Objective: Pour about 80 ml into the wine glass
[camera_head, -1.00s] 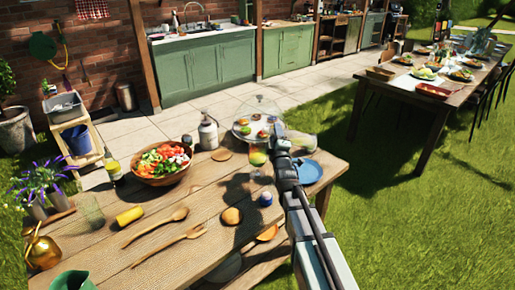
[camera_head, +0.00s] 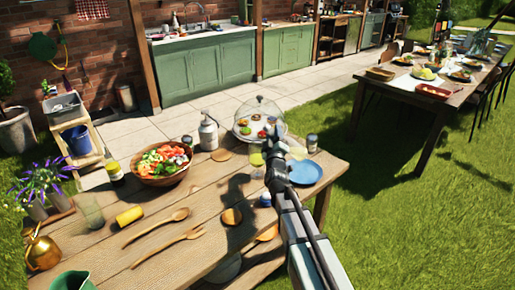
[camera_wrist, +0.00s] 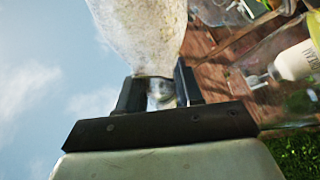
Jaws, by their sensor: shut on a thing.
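The wine glass (camera_head: 256,161) stands on the wooden table just left of my gripper, with pale yellow-green liquid in its bowl. My gripper (camera_wrist: 160,92) is shut on a clear, speckled glass vessel (camera_wrist: 145,35). The vessel's narrow part sits between the fingers and its wider body extends upward in the wrist view. In the head view my gripper (camera_head: 276,160) is beside the wine glass at the table's far right. The held vessel is hard to make out there, and its liquid level cannot be told.
A glass dome (camera_head: 258,112) covers a plate of small foods behind my gripper. A blue plate (camera_head: 306,172) and a dark-lidded jar (camera_head: 312,142) are at right. A wooden spoon (camera_head: 157,226) lies in front.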

